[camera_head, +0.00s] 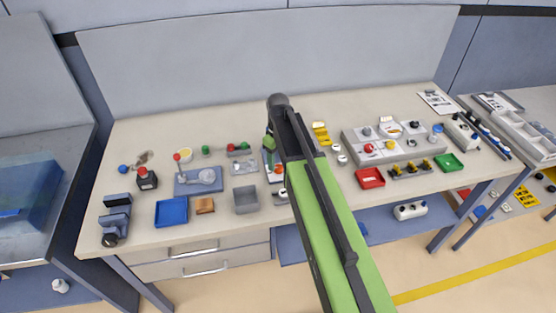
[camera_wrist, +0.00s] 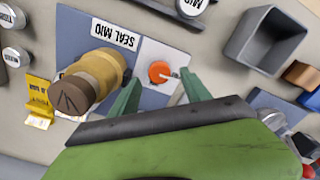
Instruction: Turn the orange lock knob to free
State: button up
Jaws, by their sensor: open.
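The orange lock knob (camera_wrist: 159,71) is round and sits on a white plate (camera_wrist: 152,98) on a blue-grey panel in the wrist view. A small light pointer or tab sticks out from it to the right. My gripper (camera_wrist: 160,79) is open, with one green finger on each side of the knob. The right fingertip is close to the pointer; I cannot tell whether it touches. A brass fitting with a brown cap (camera_wrist: 72,95) stands left of the left finger. A label reading "SEAL M10" (camera_wrist: 115,34) lies above. In the head view my arm covers much of this station.
A grey open bin (camera_wrist: 267,45) stands at the upper right of the wrist view, and a yellow tag (camera_wrist: 39,93) is at the left. In the head view, the workbench (camera_head: 150,117) also holds a blue tray (camera_head: 172,212) and a red tray (camera_head: 370,178).

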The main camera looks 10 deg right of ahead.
aim_at(278, 167)
notch_tip(278, 167, up, 14)
jog(key=p, duration=1.2)
jog(key=shift+r+p, duration=0.15)
jog(key=shift+p, duration=0.25)
